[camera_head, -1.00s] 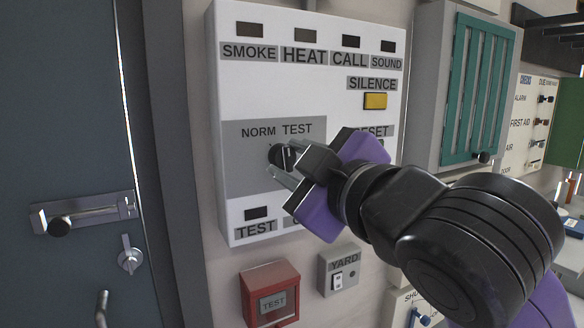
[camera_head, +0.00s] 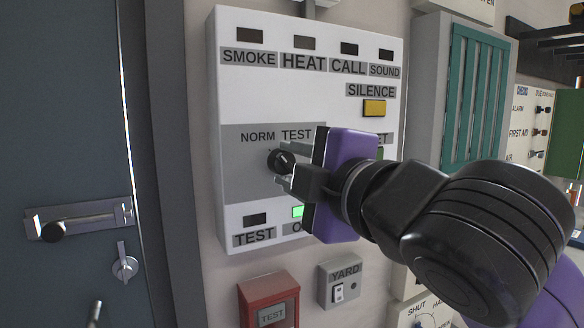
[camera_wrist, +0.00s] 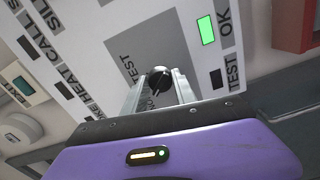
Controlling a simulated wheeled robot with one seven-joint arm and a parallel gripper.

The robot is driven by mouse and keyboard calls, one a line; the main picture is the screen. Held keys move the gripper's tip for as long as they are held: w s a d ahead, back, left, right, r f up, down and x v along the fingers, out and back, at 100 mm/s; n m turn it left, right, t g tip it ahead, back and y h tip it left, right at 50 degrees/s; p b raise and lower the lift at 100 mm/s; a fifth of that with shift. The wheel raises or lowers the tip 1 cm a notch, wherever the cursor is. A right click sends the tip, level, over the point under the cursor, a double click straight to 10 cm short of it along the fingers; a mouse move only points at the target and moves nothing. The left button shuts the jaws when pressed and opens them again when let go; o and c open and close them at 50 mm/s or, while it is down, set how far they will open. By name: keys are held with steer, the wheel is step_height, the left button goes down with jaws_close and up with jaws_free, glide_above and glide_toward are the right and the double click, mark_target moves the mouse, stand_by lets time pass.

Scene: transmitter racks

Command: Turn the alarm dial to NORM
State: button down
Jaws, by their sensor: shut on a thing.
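The alarm dial (camera_head: 281,160) is a round black knob on a grey plate of the white alarm panel (camera_head: 234,100). The labels NORM and TEST stand above it. It also shows in the wrist view (camera_wrist: 158,80), between my two fingers. My gripper (camera_head: 284,167) comes from the right and is shut on the dial, one finger on each side. A green lamp (camera_head: 298,211) glows at the panel's bottom, above a label that reads OK in the wrist view. The lamp above the lower TEST label (camera_head: 255,219) is dark. The dial's exact pointing is hard to read.
A yellow SILENCE button (camera_head: 374,108) sits above my gripper. A red TEST box (camera_head: 268,301) and a grey YARD switch box (camera_head: 339,283) are below the panel. A dark door with a bolt (camera_head: 80,219) is at the left. A teal-slatted cabinet (camera_head: 474,95) is at the right.

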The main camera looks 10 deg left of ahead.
steer(key=shift+f, duration=0.1)
steer(key=c, duration=1)
jaws_free()
steer(key=b+v, duration=0.1)
steer(key=v, duration=0.6)
steer(key=shift+s+d, duration=0.2)
steer(key=shift+s, duration=0.15)
